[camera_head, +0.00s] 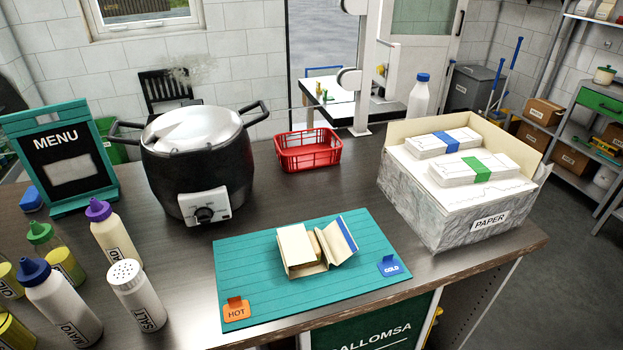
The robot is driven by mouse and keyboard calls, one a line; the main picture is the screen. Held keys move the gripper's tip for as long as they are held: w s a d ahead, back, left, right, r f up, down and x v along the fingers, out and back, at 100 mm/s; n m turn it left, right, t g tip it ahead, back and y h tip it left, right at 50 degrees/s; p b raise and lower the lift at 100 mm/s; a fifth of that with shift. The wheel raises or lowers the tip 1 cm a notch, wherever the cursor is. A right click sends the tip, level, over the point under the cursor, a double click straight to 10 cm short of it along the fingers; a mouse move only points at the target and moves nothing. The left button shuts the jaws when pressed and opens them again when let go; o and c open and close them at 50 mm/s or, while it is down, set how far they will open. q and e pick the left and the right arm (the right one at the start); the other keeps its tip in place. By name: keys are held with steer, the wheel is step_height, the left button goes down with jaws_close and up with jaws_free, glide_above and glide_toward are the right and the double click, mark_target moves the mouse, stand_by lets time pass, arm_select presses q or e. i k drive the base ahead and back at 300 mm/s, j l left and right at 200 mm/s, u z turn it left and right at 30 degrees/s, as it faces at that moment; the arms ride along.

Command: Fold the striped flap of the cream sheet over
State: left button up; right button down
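The cream sheet (297,249) lies on the teal mat (250,285) near the counter's front edge.
An orange HOT tag (236,311) and blue COLD tag (390,267) mark the mat's corners. A black pot (165,170) stands behind left, bottles (135,293) at left, a red basket (308,151) and white post (375,70) behind, and a paper box (450,225) at right.

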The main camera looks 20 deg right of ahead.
mark_target(337, 243)
steer(key=l+u, duration=0.2)
steer(key=l, duration=0.15)
steer(key=k+l+u, duration=0.25)
steer(key=l+u, duration=0.2)
steer(key=l, duration=0.3)
steer(key=k+l+u, duration=0.25)
steer(key=l+u, duration=0.2)
steer(key=l, duration=0.2)
steer(key=k, duration=0.05)
